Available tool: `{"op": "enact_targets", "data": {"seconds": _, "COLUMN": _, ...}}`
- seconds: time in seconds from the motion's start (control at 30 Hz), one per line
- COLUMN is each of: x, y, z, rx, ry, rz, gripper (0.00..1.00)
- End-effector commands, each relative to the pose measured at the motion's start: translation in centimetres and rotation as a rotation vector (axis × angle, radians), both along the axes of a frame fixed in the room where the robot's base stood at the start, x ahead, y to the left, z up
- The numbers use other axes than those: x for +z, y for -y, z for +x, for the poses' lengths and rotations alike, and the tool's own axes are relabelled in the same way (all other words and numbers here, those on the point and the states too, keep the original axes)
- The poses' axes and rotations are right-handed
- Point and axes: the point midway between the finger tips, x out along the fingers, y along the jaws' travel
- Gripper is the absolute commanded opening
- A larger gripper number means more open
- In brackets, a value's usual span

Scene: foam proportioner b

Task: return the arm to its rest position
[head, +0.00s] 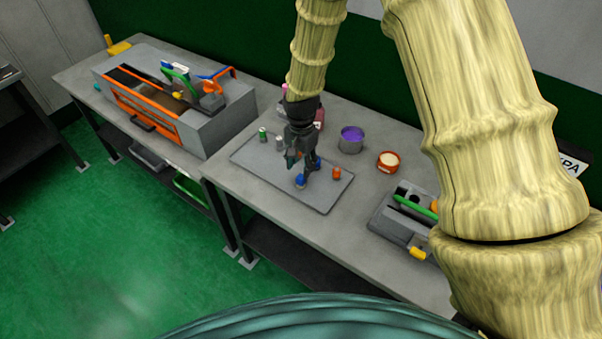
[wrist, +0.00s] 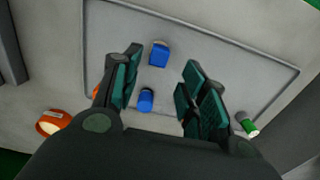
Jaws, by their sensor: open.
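My gripper (head: 303,172) points down over a grey tray (head: 322,203) on the workbench, at the end of my yellowish arm, which reaches out over the bench. In the wrist view my gripper (wrist: 163,72) has its teal-padded fingers spread apart with nothing held. A blue piece (wrist: 159,53) and a second blue piece (wrist: 146,99) show in the gap between the fingers, lying on the tray. In the head view one blue piece (head: 300,181) is just below the fingers. How far the fingertips are above the tray is hard to tell.
On or beside the tray are an orange piece (head: 336,173) and a green cylinder (head: 262,134). A purple-filled pot (head: 351,138) and an orange tub (head: 388,161) stand behind it. A grey device (head: 405,222) is at right, a large orange-grey machine (head: 205,125) at left.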

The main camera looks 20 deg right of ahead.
Motion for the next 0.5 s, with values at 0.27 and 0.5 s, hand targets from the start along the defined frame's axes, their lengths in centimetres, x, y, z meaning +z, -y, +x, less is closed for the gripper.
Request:
{"op": "enact_targets", "data": {"seconds": 0.27, "x": 3.1, "y": 0.0, "z": 0.1, "rx": 0.000, "ry": 0.002, "rz": 0.000, "gripper": 0.43}}
{"op": "enact_targets", "data": {"seconds": 0.5, "x": 4.3, "y": 0.0, "z": 0.0, "rx": 0.001, "ry": 0.000, "rz": 0.000, "gripper": 0.43}}
